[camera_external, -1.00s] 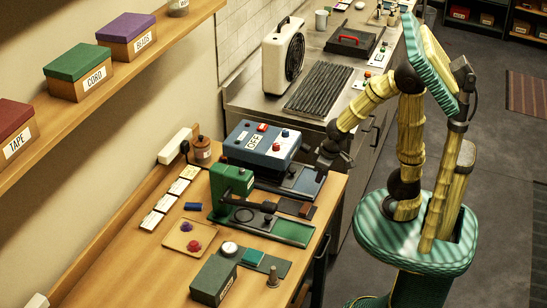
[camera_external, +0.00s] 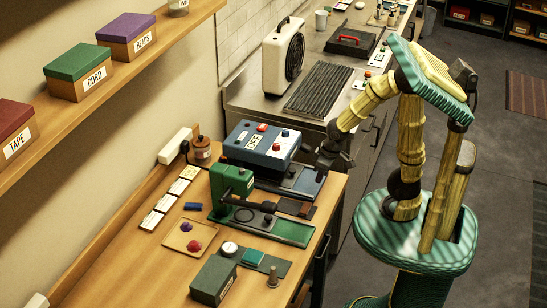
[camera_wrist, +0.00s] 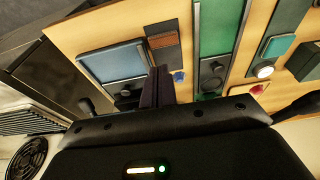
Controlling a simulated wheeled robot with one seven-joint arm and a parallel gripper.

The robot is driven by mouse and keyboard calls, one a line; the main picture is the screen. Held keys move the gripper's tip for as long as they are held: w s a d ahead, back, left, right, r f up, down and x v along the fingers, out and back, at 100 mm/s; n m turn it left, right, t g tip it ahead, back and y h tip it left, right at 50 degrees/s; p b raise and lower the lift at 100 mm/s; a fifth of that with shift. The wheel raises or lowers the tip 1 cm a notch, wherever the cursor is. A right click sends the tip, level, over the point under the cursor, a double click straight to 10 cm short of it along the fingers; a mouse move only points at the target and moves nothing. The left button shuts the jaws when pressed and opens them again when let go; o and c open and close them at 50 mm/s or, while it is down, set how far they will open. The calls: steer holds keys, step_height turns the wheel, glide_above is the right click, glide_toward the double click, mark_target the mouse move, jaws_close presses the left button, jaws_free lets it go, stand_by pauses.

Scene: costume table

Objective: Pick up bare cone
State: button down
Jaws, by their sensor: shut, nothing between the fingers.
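A small grey-brown tapered peg, probably the bare cone (camera_external: 272,276), stands upright at the front edge of the wooden table, beside a green-grey mat. I cannot make it out for sure in the wrist view. My gripper (camera_external: 324,166) is far from it, above the back right corner of the table, near the blue plate of the blue box. In the wrist view, the dark fingers of my gripper (camera_wrist: 157,86) are together with nothing between them, over the gap between the blue plate (camera_wrist: 112,62) and the green press base.
A dark green box (camera_external: 213,281) and a tray with red and purple pieces (camera_external: 178,238) are nearby. A wooden shelf (camera_external: 120,74) holds labelled boxes.

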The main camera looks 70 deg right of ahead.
steer(key=c, duration=2.2)
jaws_free()
steer(key=c, duration=1.3)
jaws_free()
